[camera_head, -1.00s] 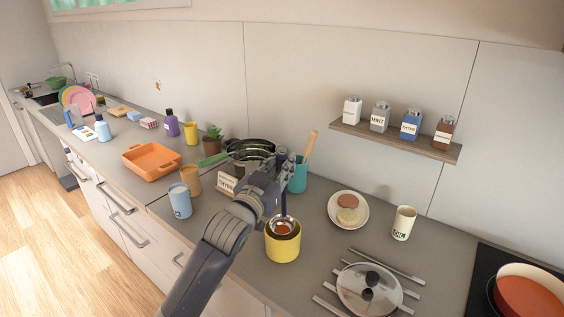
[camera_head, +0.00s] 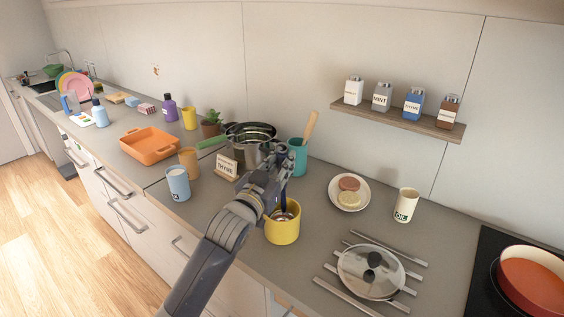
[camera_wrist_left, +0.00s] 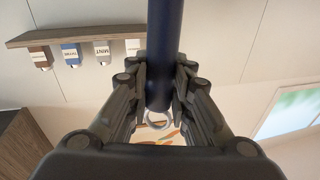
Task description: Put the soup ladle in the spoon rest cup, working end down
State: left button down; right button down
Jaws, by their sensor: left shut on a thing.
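The soup ladle has a dark blue handle (camera_head: 284,190), which runs upright between the fingers of my left gripper (camera_head: 278,168). The gripper is shut on it. The handle also shows large in the left wrist view (camera_wrist_left: 165,45), with a small ring at its end between the fingers (camera_wrist_left: 160,103). The ladle's metal bowl points down and sits inside the mouth of the yellow cup (camera_head: 282,233), which looks like the spoon rest cup. The cup's near wall hides the lower bowl, so I cannot tell whether it touches the bottom. My right gripper is not in view.
A teal cup (camera_head: 298,160) with a wooden utensil and a steel pot (camera_head: 248,152) stand just behind my gripper. A blue cup (camera_head: 178,184) is left. A plate (camera_head: 348,203) and a lidded pan on a trivet (camera_head: 370,273) are right.

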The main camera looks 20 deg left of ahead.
pick_arm(q)
jog(key=c, duration=1.3)
grip_release()
jog(key=shift+c, duration=0.2)
jog(key=s+a, duration=0.1)
jog(key=s, duration=1.1)
jog(key=shift+a+f, duration=0.3)
jog(key=shift+f, duration=0.15)
